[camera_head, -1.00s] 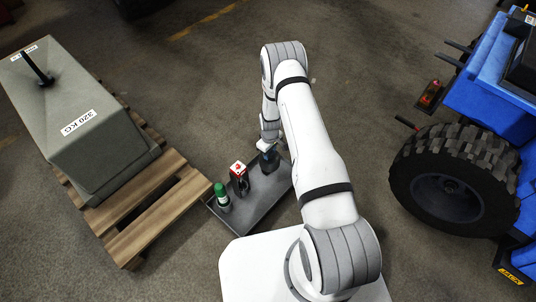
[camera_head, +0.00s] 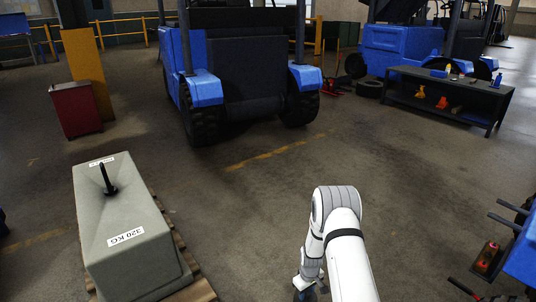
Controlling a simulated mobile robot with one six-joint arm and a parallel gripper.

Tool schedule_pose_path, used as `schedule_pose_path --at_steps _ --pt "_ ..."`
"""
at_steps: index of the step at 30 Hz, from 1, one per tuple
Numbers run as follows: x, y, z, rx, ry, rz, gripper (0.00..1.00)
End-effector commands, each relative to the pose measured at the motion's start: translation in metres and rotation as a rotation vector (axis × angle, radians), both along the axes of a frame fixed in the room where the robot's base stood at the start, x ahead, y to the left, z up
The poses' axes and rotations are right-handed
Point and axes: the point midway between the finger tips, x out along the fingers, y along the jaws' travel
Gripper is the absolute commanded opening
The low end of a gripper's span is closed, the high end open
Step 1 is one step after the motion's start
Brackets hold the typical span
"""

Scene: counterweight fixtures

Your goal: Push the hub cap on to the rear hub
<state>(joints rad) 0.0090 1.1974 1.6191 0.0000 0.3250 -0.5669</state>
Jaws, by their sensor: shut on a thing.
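My gripper (camera_head: 304,288) is at the bottom edge of the head view, pointing down and partly cut off by the frame. It is shut on a small dark thing at the very bottom edge. I cannot tell whether that thing is the hub cap. The big black wheel and its rear hub are out of view now, as is the grey tray. Only part of the blue truck (camera_head: 524,262) shows, at the lower right edge.
A grey 320 KG counterweight (camera_head: 128,225) sits on a wooden pallet (camera_head: 200,290) at lower left. A red cabinet (camera_head: 76,108), a blue forklift (camera_head: 205,88) and a dark bench (camera_head: 440,98) stand farther back. The floor between is clear.

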Motion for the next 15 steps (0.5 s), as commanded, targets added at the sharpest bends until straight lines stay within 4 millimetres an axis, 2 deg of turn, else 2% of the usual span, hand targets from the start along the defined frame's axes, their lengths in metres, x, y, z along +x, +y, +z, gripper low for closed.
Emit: schedule_pose_path --at_steps 1,7,15 --pt "0.006 0.000 0.024 0.000 -0.008 -0.026 0.00" --pt "0.010 0.001 0.110 0.001 -0.009 -0.157 0.00" --pt "-0.007 0.003 0.220 0.001 -0.008 -0.335 0.00"
